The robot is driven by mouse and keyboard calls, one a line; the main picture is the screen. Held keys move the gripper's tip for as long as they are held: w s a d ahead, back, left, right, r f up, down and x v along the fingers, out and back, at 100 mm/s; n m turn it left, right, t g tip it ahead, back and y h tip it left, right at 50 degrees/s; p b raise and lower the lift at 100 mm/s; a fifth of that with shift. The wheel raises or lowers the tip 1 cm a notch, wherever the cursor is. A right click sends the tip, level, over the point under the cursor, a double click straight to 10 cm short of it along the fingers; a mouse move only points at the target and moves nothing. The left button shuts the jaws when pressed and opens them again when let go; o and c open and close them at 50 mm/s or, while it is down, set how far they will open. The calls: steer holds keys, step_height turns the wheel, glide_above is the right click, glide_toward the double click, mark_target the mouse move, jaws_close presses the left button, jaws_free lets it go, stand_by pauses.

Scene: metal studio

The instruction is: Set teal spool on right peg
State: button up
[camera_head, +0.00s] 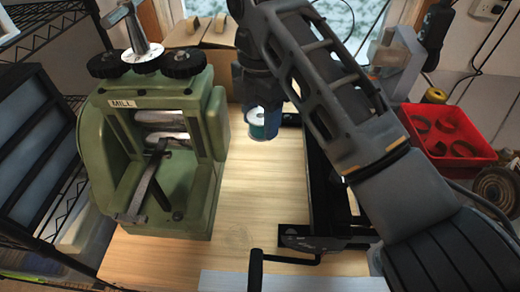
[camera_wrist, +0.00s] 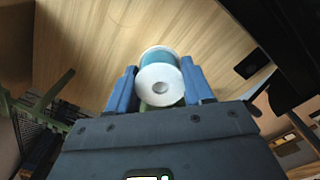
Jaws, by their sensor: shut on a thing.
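The teal spool (camera_wrist: 160,60) with white ends is between the blue fingers of my gripper (camera_wrist: 160,90) in the wrist view. My gripper is shut on it. In the head view the spool (camera_head: 257,125) hangs below my gripper (camera_head: 264,122), just right of the green mill. I see wooden bench under and around the spool in the wrist view. I cannot make out a right peg in either view; my arm covers part of the bench to the right.
A green mill (camera_head: 200,190) stands on the wooden bench (camera_head: 250,215) at left. A black metal frame (camera_head: 318,190) stands close to the right of my gripper. A red bin (camera_head: 447,128) with several rolls stands further right. The bench between mill and frame is clear.

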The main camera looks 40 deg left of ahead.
mark_target(261, 160)
step_height(261, 160, down, 4)
steer(key=shift+r+b, duration=0.1)
steer(key=shift+b, duration=0.5)
steer(key=shift+f, duration=0.2)
steer(key=shift+f+p, duration=0.45)
steer(key=shift+f, duration=1.65)
steer(key=shift+f, duration=0.1)
steer(key=o, duration=1)
